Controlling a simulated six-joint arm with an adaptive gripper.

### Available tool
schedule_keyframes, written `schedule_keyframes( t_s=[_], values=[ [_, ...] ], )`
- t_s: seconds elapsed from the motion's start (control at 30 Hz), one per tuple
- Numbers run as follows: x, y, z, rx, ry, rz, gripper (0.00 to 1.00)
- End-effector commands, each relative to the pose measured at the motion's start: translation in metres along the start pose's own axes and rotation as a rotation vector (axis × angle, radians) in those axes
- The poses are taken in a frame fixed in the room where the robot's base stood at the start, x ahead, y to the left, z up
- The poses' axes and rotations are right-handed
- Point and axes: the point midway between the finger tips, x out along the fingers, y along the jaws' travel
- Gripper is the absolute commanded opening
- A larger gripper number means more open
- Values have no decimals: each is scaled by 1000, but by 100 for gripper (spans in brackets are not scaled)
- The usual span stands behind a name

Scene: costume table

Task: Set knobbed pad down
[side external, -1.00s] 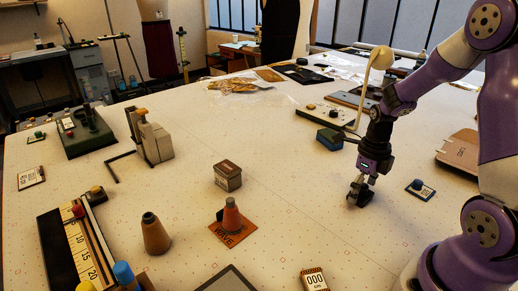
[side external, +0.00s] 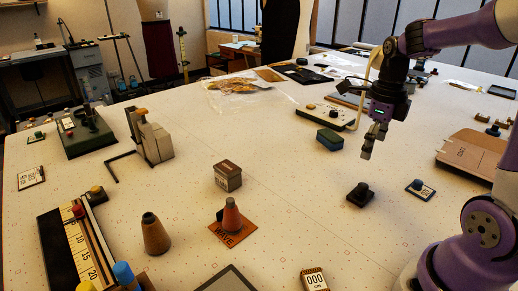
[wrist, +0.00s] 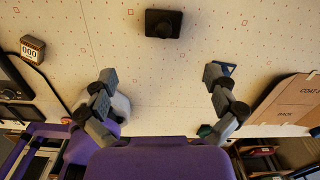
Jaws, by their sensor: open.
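The knobbed pad (side external: 360,195) is a small dark block with a round knob on top. It stands upright on the white table, knob up, with nothing touching it. It also shows in the wrist view (wrist: 163,23) at the top middle, beyond my fingertips. My gripper (side external: 370,148) is raised above the table, a little behind and above the pad in the side view. In the wrist view its two fingers (wrist: 160,78) are spread wide apart with nothing between them.
A blue-green block (side external: 329,139) is behind left. A brown folder (side external: 473,150) lies at the right. A counter reading 000 (side external: 314,280) is at the front. The table around the pad is clear.

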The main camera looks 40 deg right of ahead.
Motion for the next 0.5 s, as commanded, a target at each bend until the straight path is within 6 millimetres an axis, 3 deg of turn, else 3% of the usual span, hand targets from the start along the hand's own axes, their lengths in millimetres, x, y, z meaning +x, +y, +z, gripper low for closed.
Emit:
schedule_keyframes(
  t_s=[0.17,0.4,0.5],
  values=[
    [-18,35,6,-636,-72,-81,100],
    [-38,93,4,-1817,-116,-321,100],
    [-42,113,0,-2247,-92,-448,100]
  ],
)
